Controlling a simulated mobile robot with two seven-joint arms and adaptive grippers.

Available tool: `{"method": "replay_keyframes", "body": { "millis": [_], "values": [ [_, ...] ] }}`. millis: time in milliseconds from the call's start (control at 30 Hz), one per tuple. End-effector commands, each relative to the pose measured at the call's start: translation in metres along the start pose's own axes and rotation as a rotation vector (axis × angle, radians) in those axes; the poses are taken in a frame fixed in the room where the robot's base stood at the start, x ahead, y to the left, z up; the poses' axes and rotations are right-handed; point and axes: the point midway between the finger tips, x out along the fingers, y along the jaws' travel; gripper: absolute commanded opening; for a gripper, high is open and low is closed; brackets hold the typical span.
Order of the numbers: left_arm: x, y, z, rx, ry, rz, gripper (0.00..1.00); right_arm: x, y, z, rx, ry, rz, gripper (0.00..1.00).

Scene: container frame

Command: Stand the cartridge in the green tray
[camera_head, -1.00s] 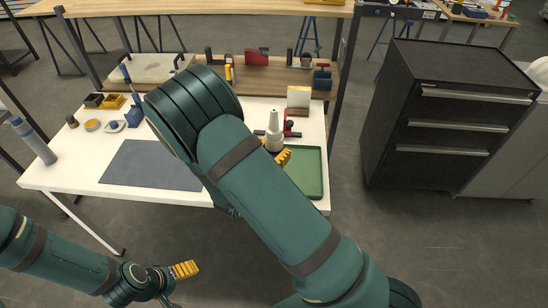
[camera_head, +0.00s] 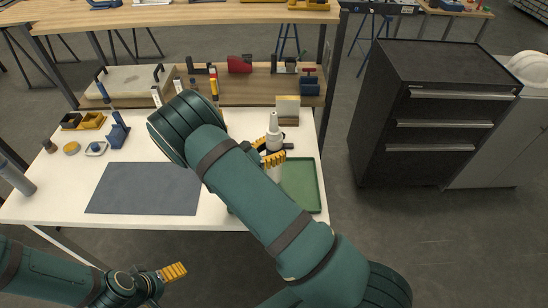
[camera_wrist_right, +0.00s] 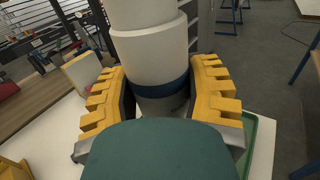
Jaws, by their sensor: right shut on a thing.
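The white cartridge (camera_head: 273,130) is upright, with a narrow nozzle at its top. My right gripper (camera_head: 273,158) is shut on it; in the right wrist view the yellow fingers of the gripper (camera_wrist_right: 160,95) sit on both sides of the cartridge (camera_wrist_right: 150,50), near a dark blue band. The green tray (camera_head: 304,185) lies on the right end of the white table. The cartridge shows at the tray's left edge; its lower end is partly hidden, so I cannot tell whether it touches anything. My left gripper (camera_head: 172,272) is low in front of the table, seen side-on.
A grey mat (camera_head: 142,188) covers the middle-left of the table. A small upright box (camera_head: 287,110) stands behind the tray. A dark drawer cabinet (camera_head: 430,110) stands to the right.

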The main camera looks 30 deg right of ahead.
Motion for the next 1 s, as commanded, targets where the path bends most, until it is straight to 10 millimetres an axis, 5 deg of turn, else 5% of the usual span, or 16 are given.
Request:
{"method": "replay_keyframes", "body": {
  "millis": [300,667,700,767,1000],
  "values": [
    [0.003,-0.001,0.0,0.0,0.0,-0.001,0.85,0.0,0.0,-0.035,0.0,-0.002,0.0,0.08],
    [0.005,-0.002,0.001,0.0,0.0,-0.001,0.85,0.0,0.0,-0.038,0.0,-0.002,0.001,0.08],
    [0.006,-0.002,0.001,0.0,0.0,-0.001,0.85,0.0,0.0,-0.04,0.0,0.0,0.001,0.57],
    [0.005,-0.002,0.001,0.0,0.0,-0.001,0.85,0.0,0.0,-0.039,0.0,0.0,0.001,0.78],
    [0.005,-0.002,0.001,0.0,0.0,-0.001,0.85,0.0,0.0,-0.038,0.0,0.0,0.001,0.81]
  ]
}}
